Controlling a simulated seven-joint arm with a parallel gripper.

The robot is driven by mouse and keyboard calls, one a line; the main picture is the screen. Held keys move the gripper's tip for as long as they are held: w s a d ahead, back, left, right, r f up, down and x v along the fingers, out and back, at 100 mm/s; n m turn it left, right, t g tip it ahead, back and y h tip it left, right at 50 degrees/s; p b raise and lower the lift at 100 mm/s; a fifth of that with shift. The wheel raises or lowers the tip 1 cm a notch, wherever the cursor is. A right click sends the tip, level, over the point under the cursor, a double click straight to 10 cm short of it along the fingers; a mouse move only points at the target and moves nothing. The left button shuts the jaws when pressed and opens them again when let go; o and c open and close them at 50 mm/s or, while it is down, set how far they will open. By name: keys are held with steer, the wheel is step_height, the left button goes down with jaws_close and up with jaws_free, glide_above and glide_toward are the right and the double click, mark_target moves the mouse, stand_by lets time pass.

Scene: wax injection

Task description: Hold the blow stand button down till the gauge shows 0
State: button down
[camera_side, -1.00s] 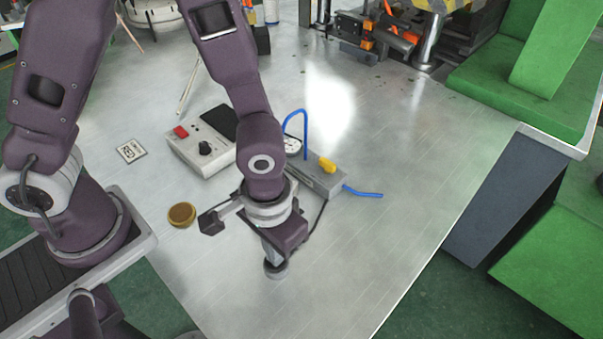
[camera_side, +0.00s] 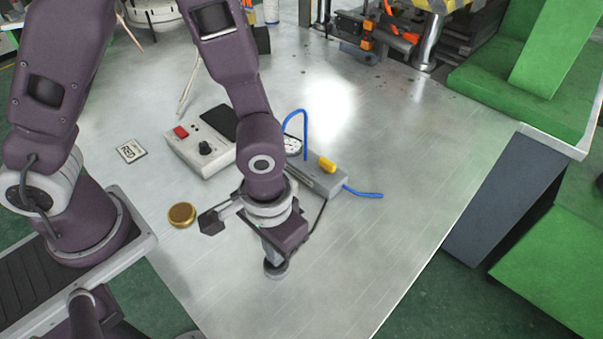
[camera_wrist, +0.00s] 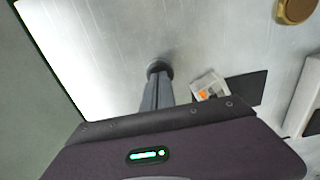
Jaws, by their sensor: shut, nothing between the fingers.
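The blow stand (camera_side: 312,180) is a low grey box behind and right of my gripper in the side view, partly hidden by my arm. Its yellow button (camera_side: 328,165) sticks up on top and nothing touches it. The round white gauge (camera_side: 292,145) beside it is partly hidden; its reading is too small to tell. My gripper (camera_side: 276,268) points down in front of the stand, shut and empty, with its tip low near the bare table. The closed fingers also show in the wrist view (camera_wrist: 160,70), ending in a dark round tip. The wrist view does not clearly show the button.
A blue hose (camera_side: 305,135) loops up at the stand and another length lies to its right. A control box (camera_side: 203,150) with a red switch and black knob stands left. A brass disc (camera_side: 182,214) lies left of my gripper. The table (camera_side: 390,240) is clear at right.

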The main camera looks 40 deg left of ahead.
steer(key=shift+r, duration=2.65)
steer(key=a+r+t, duration=0.3)
steer(key=a+r, duration=0.6)
steer(key=r, duration=0.5)
steer(key=s+a+r+t, duration=0.2)
steer(key=s+a+r, duration=0.3)
steer(key=s+a, duration=0.1)
steer(key=shift+a+t, duration=0.2)
steer(key=shift+t, duration=0.1)
steer(key=shift+w, duration=0.1)
